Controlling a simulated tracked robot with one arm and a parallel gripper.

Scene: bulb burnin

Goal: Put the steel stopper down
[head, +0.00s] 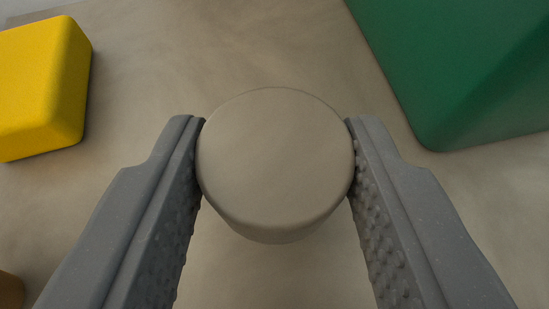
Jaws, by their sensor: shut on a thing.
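The steel stopper (276,160) is a round, grey-beige piece seen from above in the middle of the head view, with a smooth flat top and a slightly narrower lower side. My gripper (276,150) is shut on it, with one grey textured finger against its left side and one against its right side. The stopper hides what lies directly under it. I cannot tell whether its underside touches the surface below.
A yellow block (45,85) lies at the upper left, and a large green block (465,65) stands at the upper right. A brown thing (8,292) is cut off at the lower left edge. The beige floor (220,50) between the blocks is clear.

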